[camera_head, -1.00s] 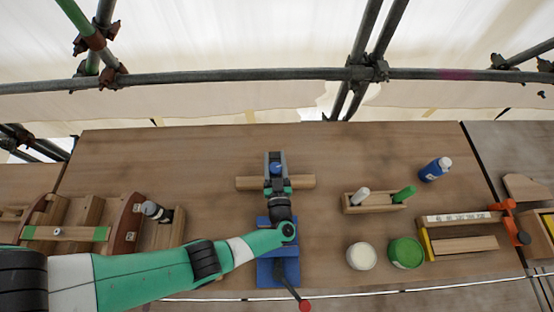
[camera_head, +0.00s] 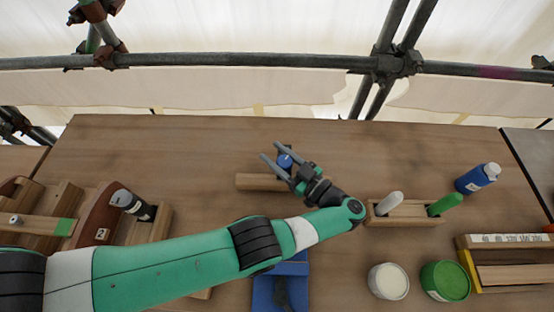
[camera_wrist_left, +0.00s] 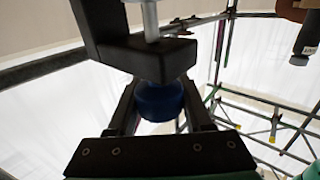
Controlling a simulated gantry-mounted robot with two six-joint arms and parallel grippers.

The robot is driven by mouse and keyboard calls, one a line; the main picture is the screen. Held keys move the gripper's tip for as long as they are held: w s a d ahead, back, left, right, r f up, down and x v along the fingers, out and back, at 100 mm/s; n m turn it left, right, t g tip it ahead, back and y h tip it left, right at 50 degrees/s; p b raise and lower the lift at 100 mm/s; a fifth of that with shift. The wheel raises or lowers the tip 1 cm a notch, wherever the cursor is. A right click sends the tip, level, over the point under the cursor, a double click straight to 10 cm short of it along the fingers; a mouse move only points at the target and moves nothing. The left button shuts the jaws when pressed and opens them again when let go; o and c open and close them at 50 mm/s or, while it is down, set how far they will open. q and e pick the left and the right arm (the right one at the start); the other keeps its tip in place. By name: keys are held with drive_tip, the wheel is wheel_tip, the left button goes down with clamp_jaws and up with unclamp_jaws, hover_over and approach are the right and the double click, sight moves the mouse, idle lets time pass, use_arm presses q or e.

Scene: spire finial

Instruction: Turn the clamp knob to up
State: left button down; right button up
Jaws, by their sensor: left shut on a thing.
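The blue clamp knob (camera_head: 285,161) shows between the fingers of my left gripper (camera_head: 277,157) in the head view, over a wooden bar (camera_head: 255,182). The fingers point up and to the left, with the wrist to the lower right. In the left wrist view the blue knob (camera_wrist_left: 160,101) sits between the two dark fingers, and my left gripper (camera_wrist_left: 158,110) is shut on it. A dark clamp frame (camera_wrist_left: 140,55) and a silver screw rod (camera_wrist_left: 151,20) show just above the knob. The clamp is largely hidden in the head view. My right gripper is not in view.
A blue base (camera_head: 265,290) lies below my arm, partly covered. To the right are a wooden holder (camera_head: 405,218) with white and green handles, a white pot (camera_head: 388,281), a green pot (camera_head: 445,281) and a blue bottle (camera_head: 477,179). The table's back left is clear.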

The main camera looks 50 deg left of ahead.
use_arm(q)
drive_tip(key=shift+g, duration=0.4)
drive_tip(key=shift+n, duration=0.3)
drive_tip(key=shift+c, duration=1.5)
unclamp_jaws()
drive_tip(key=shift+d+b, duration=0.1)
drive_tip(key=shift+b, duration=0.2)
